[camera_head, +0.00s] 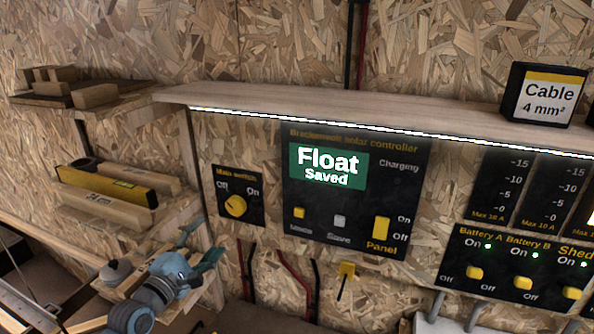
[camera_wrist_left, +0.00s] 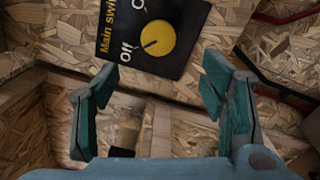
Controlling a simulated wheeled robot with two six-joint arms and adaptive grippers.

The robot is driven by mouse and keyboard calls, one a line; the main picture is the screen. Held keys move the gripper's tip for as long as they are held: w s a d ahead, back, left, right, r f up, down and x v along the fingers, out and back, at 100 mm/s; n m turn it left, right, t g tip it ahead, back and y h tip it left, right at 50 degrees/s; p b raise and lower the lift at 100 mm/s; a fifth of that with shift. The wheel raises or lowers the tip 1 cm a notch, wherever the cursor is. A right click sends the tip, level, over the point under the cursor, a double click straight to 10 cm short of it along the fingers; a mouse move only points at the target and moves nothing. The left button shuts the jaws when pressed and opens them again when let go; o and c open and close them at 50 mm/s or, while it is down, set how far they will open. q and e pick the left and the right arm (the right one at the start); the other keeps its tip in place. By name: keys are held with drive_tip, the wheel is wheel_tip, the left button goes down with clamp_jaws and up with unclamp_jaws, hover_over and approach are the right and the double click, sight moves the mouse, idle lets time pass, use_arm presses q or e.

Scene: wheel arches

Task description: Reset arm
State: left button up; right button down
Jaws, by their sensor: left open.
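My left gripper (camera_head: 200,248) is open and empty, below the main switch panel (camera_head: 238,180) in the head view. In the left wrist view its teal fingers (camera_wrist_left: 160,92) stand wide apart, with the main switch knob (camera_wrist_left: 157,40) beyond them and not touched. The yellow knob also shows in the head view (camera_head: 236,206); its exact setting is hard to tell. The solar controller (camera_head: 335,190) has a green display (camera_head: 328,167) reading "Float" and "Saved". Its yellow Panel switch (camera_head: 380,228) stands beside the On and Off labels. My right gripper is not in view.
A wooden shelf (camera_head: 380,124) with a lit front edge runs above the controller. It carries a cable box (camera_head: 541,95). A spirit level (camera_head: 108,186) lies on a left shelf. Battery switches (camera_head: 522,282) are at the right. Red and black cables (camera_head: 293,275) hang below the controller.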

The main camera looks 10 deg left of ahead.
use_arm(q)
drive_tip(key=s+d+f+m+g+y, duration=0.1)
drive_tip(key=s+d+f+m+g, duration=0.4)
drive_tip(key=s+f+m, duration=0.4)
drive_tip(key=s+d+f+m+g, duration=0.5)
drive_tip(key=s+d+f+m, duration=0.1)
drive_tip(key=s+f, duration=0.5)
drive_tip(key=s+a+f+m+g+y, duration=0.1)
drive_tip(key=s+m+g, duration=0.15)
drive_tip(key=s, duration=0.45)
drive_tip(key=s+a+f+m+g+y, duration=0.15)
drive_tip(key=s+m, duration=0.25)
drive_tip(key=s, duration=0.4)
wheel_tip(320, 180, down, 18)
drive_tip(key=g, duration=0.2)
drive_tip(key=s+a+f+n+g, duration=0.1)
drive_tip(key=s+f, duration=1.3)
drive_tip(key=shift+s+a, duration=0.3)
